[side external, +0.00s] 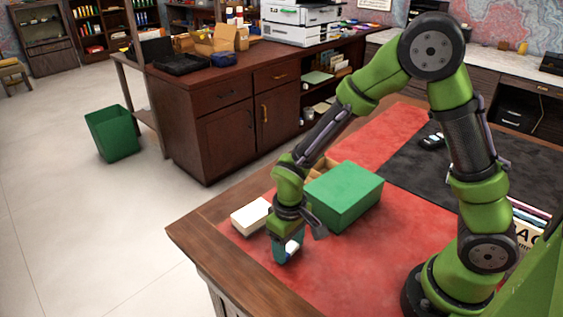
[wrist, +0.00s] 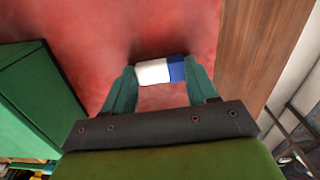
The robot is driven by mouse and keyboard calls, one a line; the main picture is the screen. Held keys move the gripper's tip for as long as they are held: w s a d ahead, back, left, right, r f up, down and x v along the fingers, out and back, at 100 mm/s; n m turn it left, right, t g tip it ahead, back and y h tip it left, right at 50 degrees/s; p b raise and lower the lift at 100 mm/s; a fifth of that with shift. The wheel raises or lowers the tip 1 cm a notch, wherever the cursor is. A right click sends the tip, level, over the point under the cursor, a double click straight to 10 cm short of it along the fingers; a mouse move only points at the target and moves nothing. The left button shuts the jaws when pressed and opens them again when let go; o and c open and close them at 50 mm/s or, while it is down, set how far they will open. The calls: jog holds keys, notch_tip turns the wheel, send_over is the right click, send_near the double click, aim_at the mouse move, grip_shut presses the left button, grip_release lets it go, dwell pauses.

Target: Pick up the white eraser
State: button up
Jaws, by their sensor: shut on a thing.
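The white eraser (wrist: 153,71) has a blue end and lies between the two teal fingers of my gripper (wrist: 160,82) in the wrist view. The fingers press on its two ends. In the side external view, my gripper (side external: 288,248) points down over the red leather near the desk's front left edge, and a small part of the white eraser (side external: 291,247) shows between the fingers. I cannot tell whether the eraser touches the leather.
A green box (side external: 345,195) stands close to the right of my gripper. A white block-like item (side external: 251,215) lies just to its left. The wooden desk edge (side external: 205,228) is near. Red leather (side external: 340,262) in front of the green box is clear.

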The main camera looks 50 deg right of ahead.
aim_at(289, 248)
jog(key=shift+r, duration=5.05)
